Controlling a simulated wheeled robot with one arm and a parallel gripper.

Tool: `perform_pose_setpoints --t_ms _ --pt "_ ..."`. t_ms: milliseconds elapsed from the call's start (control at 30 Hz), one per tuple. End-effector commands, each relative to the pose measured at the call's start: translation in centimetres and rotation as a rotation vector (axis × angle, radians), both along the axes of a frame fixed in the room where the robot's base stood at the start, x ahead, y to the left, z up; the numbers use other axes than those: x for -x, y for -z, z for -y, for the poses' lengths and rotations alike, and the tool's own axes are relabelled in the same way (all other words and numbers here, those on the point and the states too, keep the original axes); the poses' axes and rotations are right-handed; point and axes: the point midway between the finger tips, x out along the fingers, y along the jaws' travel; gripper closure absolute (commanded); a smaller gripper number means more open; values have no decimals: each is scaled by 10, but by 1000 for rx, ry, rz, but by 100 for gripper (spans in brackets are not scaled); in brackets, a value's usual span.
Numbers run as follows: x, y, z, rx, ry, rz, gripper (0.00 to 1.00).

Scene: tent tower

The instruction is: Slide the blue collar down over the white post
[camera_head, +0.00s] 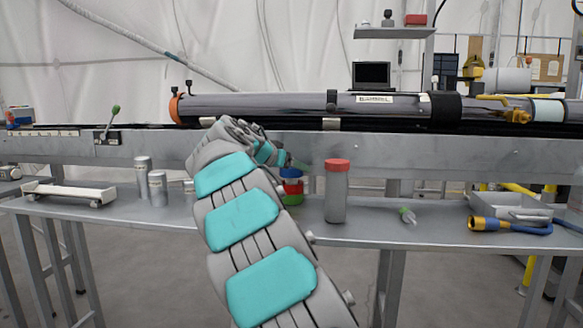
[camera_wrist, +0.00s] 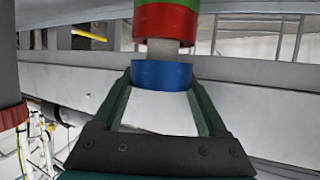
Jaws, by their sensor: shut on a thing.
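The blue collar (camera_wrist: 161,75) is between the two green fingers of my gripper (camera_wrist: 162,84) in the wrist view, and the gripper is shut on it. A short bare length of the white post (camera_wrist: 164,52) shows between the blue collar and a red ring (camera_wrist: 166,20). That view looks upside down. In the head view the blue collar (camera_head: 291,173) is above the red ring (camera_head: 292,188) and a green ring (camera_head: 291,199). I cannot tell how far the post reaches into the collar. My gripper (camera_head: 284,160) is partly hidden by my arm there.
A grey canister with a red lid (camera_head: 337,190) stands just right of the rings. Metal cylinders (camera_head: 157,187) stand to the left on the bench (camera_head: 260,231). A long beam (camera_head: 400,147) runs behind.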

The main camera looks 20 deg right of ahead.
Motion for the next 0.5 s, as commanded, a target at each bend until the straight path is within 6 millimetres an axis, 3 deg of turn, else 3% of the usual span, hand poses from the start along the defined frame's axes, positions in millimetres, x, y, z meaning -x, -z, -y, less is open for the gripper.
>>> perform_pose_setpoints --t_ms 133,500 --pt "0 9 0 1 0 1 86" --pt "0 9 0 0 0 0 86"
